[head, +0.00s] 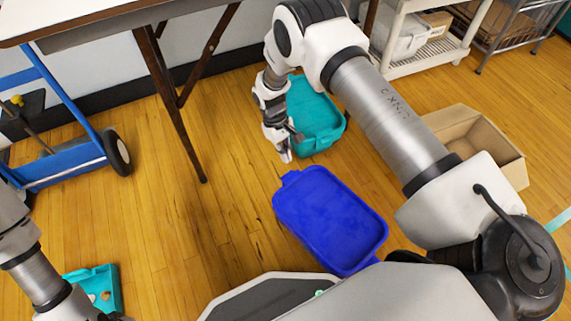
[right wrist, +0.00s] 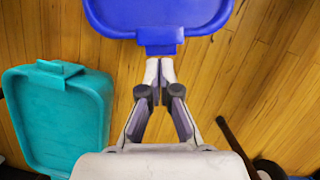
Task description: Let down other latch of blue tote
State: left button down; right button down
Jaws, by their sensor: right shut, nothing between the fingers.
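The blue tote (head: 330,218) stands on the wooden floor in the middle of the head view, its top a flat blue surface. One latch tab (head: 290,177) sticks out at its far left end, and part of another shows at its near right end. My right gripper (head: 287,157) is shut and empty, pointing down just beyond the far end. In the right wrist view, its fingertips (right wrist: 158,64) are right at the edge of the tote's latch (right wrist: 160,39); I cannot tell whether they touch. My left arm enters at the lower left, its fingers out of view.
A teal tote (head: 318,118) stands just behind the blue one, close to my right gripper. A cardboard box (head: 478,140) is at the right. A teal tray (head: 108,283), a blue cart (head: 60,165) and table legs (head: 160,90) are at the left. The floor left of the blue tote is clear.

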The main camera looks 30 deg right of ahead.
aim_at(287, 174)
jog(key=shift+f+b, duration=3)
jog(key=shift+f, duration=0.6)
jog(key=shift+s+f, duration=0.1)
jog(key=shift+f, duration=0.15)
jog(key=shift+w+a+f+b, duration=0.15)
jog(key=shift+w+f+b, duration=0.35)
jog(key=shift+b, duration=0.35)
jog(key=shift+w+a+f+b, duration=0.1)
jog(key=shift+w+f+b, duration=0.4)
jog(key=shift+b, duration=0.25)
